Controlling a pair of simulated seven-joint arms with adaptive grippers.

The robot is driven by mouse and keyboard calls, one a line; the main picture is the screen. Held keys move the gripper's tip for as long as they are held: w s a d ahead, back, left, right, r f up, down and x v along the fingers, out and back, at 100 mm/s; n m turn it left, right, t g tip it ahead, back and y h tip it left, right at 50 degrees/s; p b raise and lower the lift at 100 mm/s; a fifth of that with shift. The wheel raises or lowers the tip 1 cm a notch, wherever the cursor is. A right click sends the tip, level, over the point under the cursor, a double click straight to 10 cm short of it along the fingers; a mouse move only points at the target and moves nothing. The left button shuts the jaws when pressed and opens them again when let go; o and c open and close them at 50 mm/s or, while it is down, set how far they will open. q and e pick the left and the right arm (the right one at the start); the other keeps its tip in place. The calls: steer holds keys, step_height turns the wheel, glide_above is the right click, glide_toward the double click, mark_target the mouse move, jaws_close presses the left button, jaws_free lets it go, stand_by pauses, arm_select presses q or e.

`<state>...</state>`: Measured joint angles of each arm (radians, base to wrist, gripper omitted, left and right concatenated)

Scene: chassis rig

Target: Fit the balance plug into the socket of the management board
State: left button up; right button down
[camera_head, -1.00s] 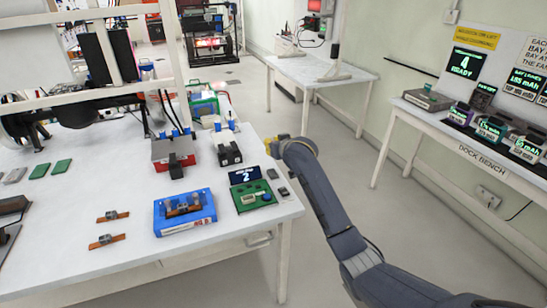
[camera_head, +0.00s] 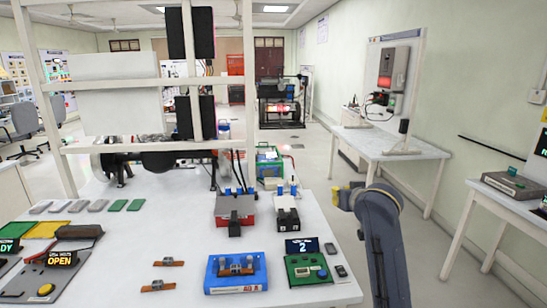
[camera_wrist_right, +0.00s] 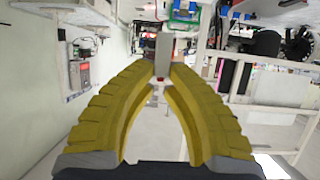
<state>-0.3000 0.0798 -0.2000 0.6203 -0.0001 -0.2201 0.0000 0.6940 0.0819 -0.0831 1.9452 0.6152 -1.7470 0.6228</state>
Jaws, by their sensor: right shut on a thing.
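My right gripper (camera_head: 342,198) has yellow fingers and hangs in the air by the right edge of the workbench. In the right wrist view its fingertips (camera_wrist_right: 166,76) close on a pale grey block with a small red spot, which appears to be the balance plug (camera_wrist_right: 163,50). A green board (camera_head: 308,273) with a dark display reading 2 lies at the bench's front right. It may be the management board, but I cannot make out a socket on it. My left gripper is not in view.
The bench (camera_head: 200,240) also bears a blue block (camera_head: 235,285) with an orange-tabbed part, a red-and-grey unit (camera_head: 234,207) and a black-and-white unit (camera_head: 287,219). A white frame (camera_head: 249,100) stands at the back. Open floor lies right of the bench.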

steer(key=s+a+f, duration=0.1)
steer(key=s+f, duration=0.5)
steer(key=s, duration=0.4)
steer(key=s+a+f, duration=0.1)
steer(key=s+f, duration=0.5)
steer(key=s, duration=0.4)
steer(key=shift+a+f+m+h, duration=0.25)
steer(key=shift+f+m+h, duration=0.05)
steer(key=shift+f+h, duration=0.1)
